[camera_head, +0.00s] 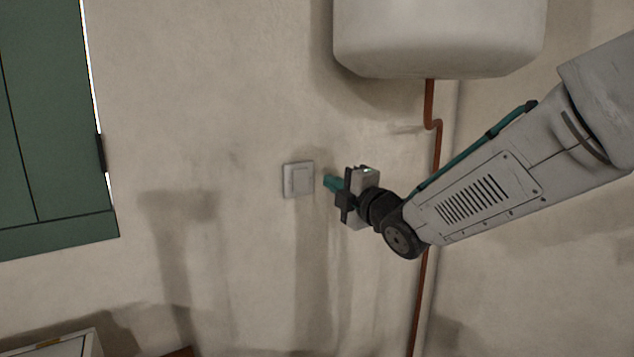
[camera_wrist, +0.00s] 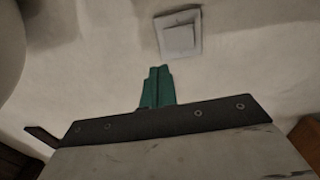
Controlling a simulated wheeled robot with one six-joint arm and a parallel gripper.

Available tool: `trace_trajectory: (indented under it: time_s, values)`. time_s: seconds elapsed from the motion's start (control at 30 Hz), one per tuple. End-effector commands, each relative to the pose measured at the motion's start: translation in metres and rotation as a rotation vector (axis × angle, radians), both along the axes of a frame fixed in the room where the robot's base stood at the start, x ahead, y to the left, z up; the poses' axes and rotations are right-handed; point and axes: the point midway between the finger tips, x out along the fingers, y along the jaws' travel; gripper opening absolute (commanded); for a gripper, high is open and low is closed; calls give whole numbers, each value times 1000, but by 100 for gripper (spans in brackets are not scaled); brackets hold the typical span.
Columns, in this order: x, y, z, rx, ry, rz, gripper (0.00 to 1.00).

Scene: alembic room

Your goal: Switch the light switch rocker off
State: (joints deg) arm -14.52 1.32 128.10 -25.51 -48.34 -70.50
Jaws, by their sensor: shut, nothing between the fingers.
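The light switch (camera_head: 298,180) is a pale square plate with a rocker on the wall, left of my gripper in the head view. In the wrist view the switch (camera_wrist: 179,34) is at the top, just beyond my fingertips. My gripper (camera_head: 327,182) has teal fingers that are shut and empty, pointing toward the switch. In the wrist view the teal fingers (camera_wrist: 158,84) lie together below the switch plate. In both views a gap shows between the fingertips and the plate. I cannot tell which way the rocker is tilted.
A white rounded tank (camera_head: 438,38) hangs above my arm, with a copper pipe (camera_head: 437,150) running down the wall behind it. A green shutter (camera_head: 50,120) is at the left. A pale box (camera_head: 75,347) is at the bottom left. The wall around the switch is clear.

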Motion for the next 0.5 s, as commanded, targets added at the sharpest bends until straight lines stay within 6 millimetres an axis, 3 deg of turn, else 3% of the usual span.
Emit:
trace_trajectory:
  time_s: [0.2,0.5]
  values:
    - [-24,-17,4,1,-1,-2,0]
    - [-30,-18,4,1,0,1,0]
